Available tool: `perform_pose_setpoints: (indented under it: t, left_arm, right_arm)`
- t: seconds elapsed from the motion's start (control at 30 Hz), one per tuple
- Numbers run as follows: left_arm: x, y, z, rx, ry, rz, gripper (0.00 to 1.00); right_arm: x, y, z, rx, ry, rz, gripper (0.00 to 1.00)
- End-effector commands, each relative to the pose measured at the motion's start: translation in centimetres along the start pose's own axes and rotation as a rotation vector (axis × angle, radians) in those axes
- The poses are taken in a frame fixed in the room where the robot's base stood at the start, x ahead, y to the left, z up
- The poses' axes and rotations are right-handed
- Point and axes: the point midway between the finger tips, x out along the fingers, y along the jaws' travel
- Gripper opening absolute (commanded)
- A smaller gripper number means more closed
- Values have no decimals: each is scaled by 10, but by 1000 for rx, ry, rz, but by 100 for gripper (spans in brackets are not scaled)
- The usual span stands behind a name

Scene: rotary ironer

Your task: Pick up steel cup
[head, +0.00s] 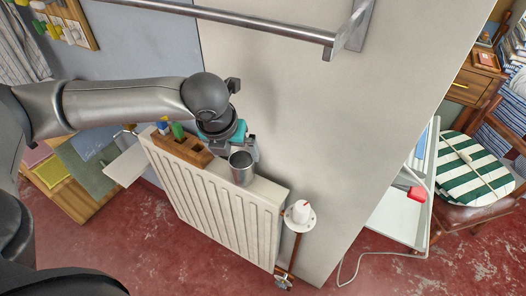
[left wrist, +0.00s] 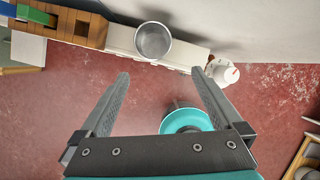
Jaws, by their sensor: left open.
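The steel cup (head: 242,168) stands upright on top of the white radiator (head: 215,195), near its middle. In the left wrist view the cup (left wrist: 153,41) shows from above with its open mouth, just beyond my fingertips. My left gripper (head: 241,148) is beside the cup, above the radiator. Its fingers (left wrist: 160,73) are spread apart with nothing held between them. In the head view the fingers are partly hidden by the wrist, and I cannot tell if one touches the cup. My right gripper is not in view.
A wooden block (head: 180,146) with coloured handles sits on the radiator left of the cup. A white valve knob (head: 301,211) is at the radiator's right end. The grey wall (head: 290,90) is close behind. A metal rail (head: 265,24) crosses above.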

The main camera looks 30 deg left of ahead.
Motion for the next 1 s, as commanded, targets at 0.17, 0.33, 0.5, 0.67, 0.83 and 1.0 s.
perform_pose_setpoints:
  t: [0.17, 0.33, 0.5, 0.67, 0.83, 1.0]
  left_arm:
    - [7, 8, 4, 0, -28, 31, 100]
    - [42, 8, 4, 0, -26, 30, 100]
    - [75, 9, 5, 2, -27, 28, 100]
    - [92, 9, 6, 2, -28, 27, 100]
    - [101, 10, 7, 3, -28, 27, 100]
    - [124, 13, 6, 3, -28, 28, 100]
  right_arm:
    - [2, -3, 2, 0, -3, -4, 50]
    - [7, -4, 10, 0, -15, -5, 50]
    - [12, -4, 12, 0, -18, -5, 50]
    - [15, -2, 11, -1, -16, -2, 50]
    - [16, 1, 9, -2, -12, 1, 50]
    - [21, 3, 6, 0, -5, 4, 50]
